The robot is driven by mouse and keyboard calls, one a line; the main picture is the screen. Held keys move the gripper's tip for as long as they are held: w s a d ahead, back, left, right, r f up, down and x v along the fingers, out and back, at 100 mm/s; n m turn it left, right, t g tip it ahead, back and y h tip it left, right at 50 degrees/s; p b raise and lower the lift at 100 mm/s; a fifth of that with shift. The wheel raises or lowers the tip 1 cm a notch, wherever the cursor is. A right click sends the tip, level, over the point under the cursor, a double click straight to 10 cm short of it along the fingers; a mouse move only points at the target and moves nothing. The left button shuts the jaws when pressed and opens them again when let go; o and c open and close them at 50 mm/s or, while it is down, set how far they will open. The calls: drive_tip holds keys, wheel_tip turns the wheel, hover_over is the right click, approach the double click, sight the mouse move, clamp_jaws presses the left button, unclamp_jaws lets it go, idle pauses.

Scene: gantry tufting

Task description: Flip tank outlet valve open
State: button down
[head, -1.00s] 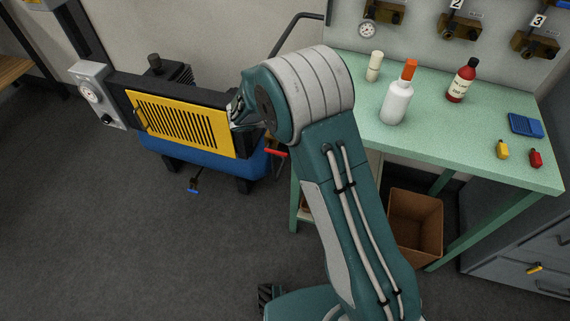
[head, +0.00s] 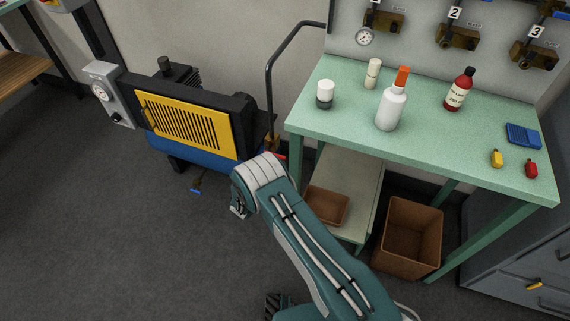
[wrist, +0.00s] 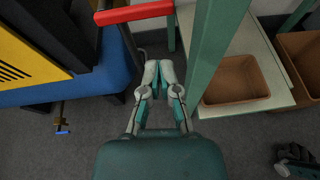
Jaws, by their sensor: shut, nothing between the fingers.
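The air compressor stands left of the bench, with a blue tank (head: 185,158) below a yellow grille (head: 187,127). A red lever handle (wrist: 136,12) lies crosswise at the top of the wrist view, beside the tank's end. In the head view only a sliver of red and a brass fitting (head: 271,143) show above my arm. A small blue-handled valve (wrist: 62,131) hangs under the tank. My gripper (wrist: 159,68) is shut and empty, apart from the red handle. In the head view my gripper (head: 239,212) is partly hidden by my wrist.
A green bench (head: 335,129) stands right of the tank, its leg close to my gripper in the wrist view. A brown bin (head: 328,206) sits on its lower shelf and a larger bin (head: 410,233) on the floor. A dark bent pipe (head: 268,85) rises behind the compressor.

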drive_tip(key=w+d+f+n+y, duration=0.1)
drive_tip(key=w+d+f, duration=0.1)
drive_tip(key=w, duration=0.5)
drive_tip(key=shift+w+d+f, duration=0.15)
drive_tip(key=shift+w+f, duration=0.05)
drive_tip(key=shift+w, duration=0.2)
idle(1.0)
drive_tip(key=shift+s+n, duration=0.1)
drive_tip(key=shift+n, duration=0.2)
drive_tip(key=shift+r+n+h, duration=0.15)
drive_tip(key=shift+n+h, duration=0.15)
